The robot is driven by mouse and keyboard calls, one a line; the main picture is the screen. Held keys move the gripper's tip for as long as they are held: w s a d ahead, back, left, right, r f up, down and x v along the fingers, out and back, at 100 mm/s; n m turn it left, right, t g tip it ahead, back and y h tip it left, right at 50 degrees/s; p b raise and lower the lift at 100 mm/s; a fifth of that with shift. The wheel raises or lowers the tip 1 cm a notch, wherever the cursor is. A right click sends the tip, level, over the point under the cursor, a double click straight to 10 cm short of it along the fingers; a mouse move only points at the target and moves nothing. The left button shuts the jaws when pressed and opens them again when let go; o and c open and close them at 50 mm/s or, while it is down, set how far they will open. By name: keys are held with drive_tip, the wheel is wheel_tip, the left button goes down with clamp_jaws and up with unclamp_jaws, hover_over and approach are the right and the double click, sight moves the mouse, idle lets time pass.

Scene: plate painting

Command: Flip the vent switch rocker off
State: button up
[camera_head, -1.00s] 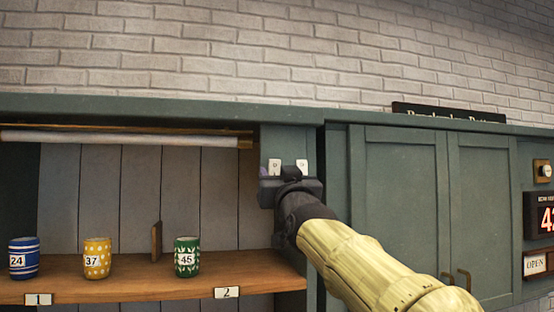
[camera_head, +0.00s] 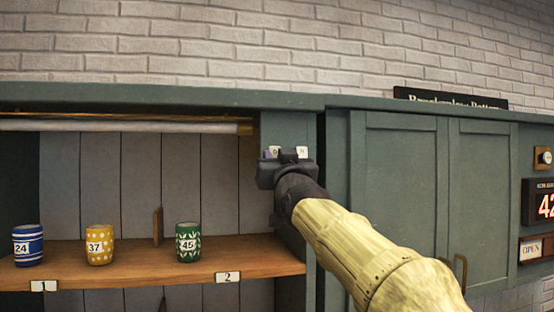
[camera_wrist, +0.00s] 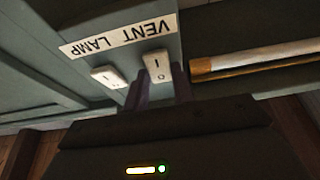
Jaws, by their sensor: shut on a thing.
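The vent switch (camera_wrist: 156,65) is a white rocker marked I and O, under the word VENT on an upside-down label (camera_wrist: 118,36) in the wrist view. Which side is pressed in, I cannot tell. My gripper (camera_wrist: 160,90) has its two dark fingers on either side of this switch, shut on it. The lamp switch (camera_wrist: 107,76) is a similar white rocker just left of the fingers. In the head view my gripper (camera_head: 287,158) is against the green post, hiding the lower parts of both switches.
A wooden shelf (camera_head: 130,262) at left holds a blue cup (camera_head: 28,246), a yellow cup (camera_head: 99,246) and a green cup (camera_head: 188,243). A rolled rod (camera_wrist: 255,62) lies close beside the switch post. A closed green cabinet (camera_head: 400,190) stands right of the post.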

drive_tip(key=shift+r+g+h, duration=0.3)
drive_tip(key=shift+r+g, duration=0.05)
drive_tip(key=shift+g, duration=1.25)
drive_tip(key=shift+r, duration=0.1)
drive_tip(key=o, duration=1)
